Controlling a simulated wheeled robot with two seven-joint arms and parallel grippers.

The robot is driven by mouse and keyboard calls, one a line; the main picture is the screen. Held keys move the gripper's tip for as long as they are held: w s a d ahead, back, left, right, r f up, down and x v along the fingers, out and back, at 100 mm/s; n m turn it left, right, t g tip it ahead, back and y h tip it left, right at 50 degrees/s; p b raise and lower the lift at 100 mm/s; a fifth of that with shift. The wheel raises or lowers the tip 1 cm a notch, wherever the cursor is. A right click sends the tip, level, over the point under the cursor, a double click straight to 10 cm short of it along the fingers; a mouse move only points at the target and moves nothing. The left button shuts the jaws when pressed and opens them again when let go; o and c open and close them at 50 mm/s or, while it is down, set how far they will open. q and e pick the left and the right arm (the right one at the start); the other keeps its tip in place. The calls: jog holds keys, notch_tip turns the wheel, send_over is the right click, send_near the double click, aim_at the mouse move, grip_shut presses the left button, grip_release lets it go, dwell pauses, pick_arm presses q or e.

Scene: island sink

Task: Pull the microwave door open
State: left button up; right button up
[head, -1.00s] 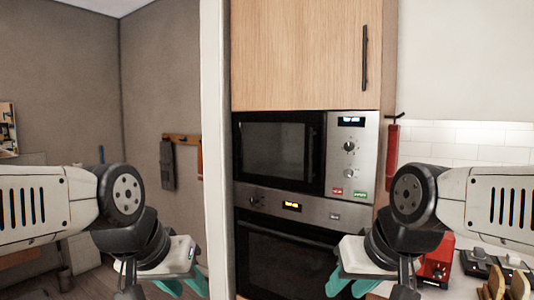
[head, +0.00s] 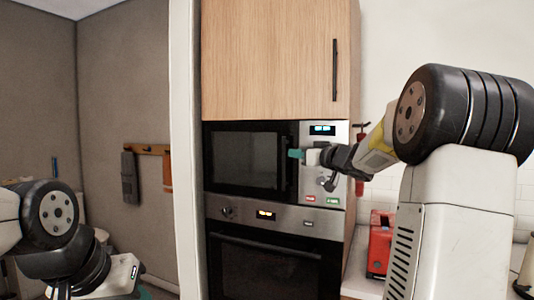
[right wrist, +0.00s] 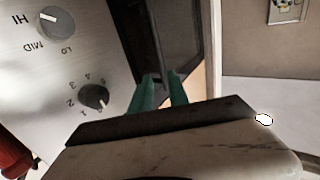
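The microwave (head: 247,160) is built into the tall cabinet, and its dark door looks shut. The dark vertical door handle (head: 288,180) is at the door's right edge, beside the silver control panel (head: 334,187). My right gripper (head: 297,154) is at this handle, in front of the panel. In the right wrist view, its two teal fingers (right wrist: 161,88) stand a little apart with the dark handle (right wrist: 143,38) at their tips. Whether they press on it cannot be seen. My left gripper (head: 143,291) is low at the left, mostly cut off by the frame.
An oven (head: 262,262) sits below the microwave and a wooden cupboard (head: 270,60) above it. A red appliance (head: 380,243) stands on the counter at right. A white wall edge (head: 184,130) runs down left of the cabinet.

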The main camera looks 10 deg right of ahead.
aim_at(285, 152)
jog(key=x, duration=0.8)
jog(key=shift+s+a, duration=0.1)
jog(key=shift+a, duration=0.15)
grip_shut()
jog(key=shift+f, duration=0.1)
dwell(1.0)
